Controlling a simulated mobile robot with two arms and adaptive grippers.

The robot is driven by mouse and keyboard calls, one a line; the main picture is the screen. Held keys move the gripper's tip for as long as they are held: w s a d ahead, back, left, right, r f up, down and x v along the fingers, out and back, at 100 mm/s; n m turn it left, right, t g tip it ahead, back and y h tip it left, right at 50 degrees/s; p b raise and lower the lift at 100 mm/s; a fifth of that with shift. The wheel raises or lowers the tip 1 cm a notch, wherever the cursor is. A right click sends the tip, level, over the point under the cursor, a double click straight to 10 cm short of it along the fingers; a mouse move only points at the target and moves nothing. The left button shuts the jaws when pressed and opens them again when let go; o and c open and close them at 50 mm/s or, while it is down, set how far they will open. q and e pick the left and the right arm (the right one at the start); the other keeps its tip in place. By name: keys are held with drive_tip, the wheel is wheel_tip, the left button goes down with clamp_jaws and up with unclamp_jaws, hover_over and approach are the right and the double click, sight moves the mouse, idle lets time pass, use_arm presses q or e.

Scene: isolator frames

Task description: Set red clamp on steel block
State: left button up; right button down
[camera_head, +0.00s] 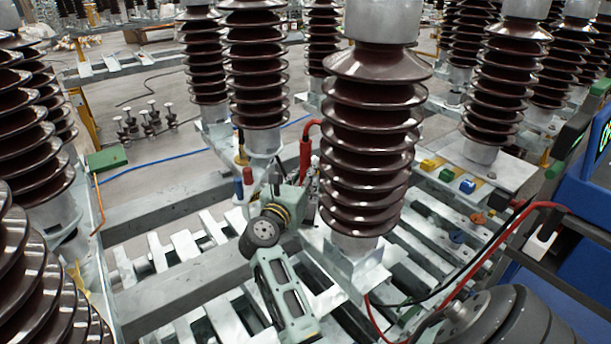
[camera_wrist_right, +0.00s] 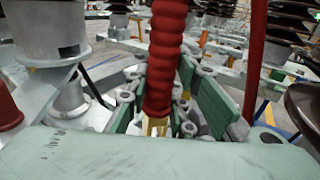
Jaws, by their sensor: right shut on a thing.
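The red clamp (camera_head: 306,152) has a ribbed red sleeve and a red cable looping from its top. It stands roughly upright left of the large central brown insulator. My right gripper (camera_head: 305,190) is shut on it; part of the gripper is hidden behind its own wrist. In the right wrist view the red clamp (camera_wrist_right: 166,50) hangs between the green-padded fingers of the right gripper (camera_wrist_right: 160,100), with a brass-coloured tip below. Bare steel pieces lie around it, and I cannot tell which is the steel block. My left gripper is not in view.
The central insulator (camera_head: 372,130) stands close to the right of the clamp. Another insulator (camera_head: 257,75) stands behind to the left. Small red (camera_head: 248,176) and blue (camera_head: 238,190) pieces stand nearby. Slatted steel rails (camera_head: 185,245) have gaps between them. A red cable (camera_head: 480,255) crosses at right.

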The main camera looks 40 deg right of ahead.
drive_tip(key=shift+f+b, duration=0.6)
drive_tip(key=shift+f, duration=0.05)
drive_tip(key=shift+f+b, duration=0.5)
drive_tip(key=c, duration=1.4)
unclamp_jaws()
drive_tip(key=shift+c, duration=0.2)
drive_tip(key=shift+f, duration=0.1)
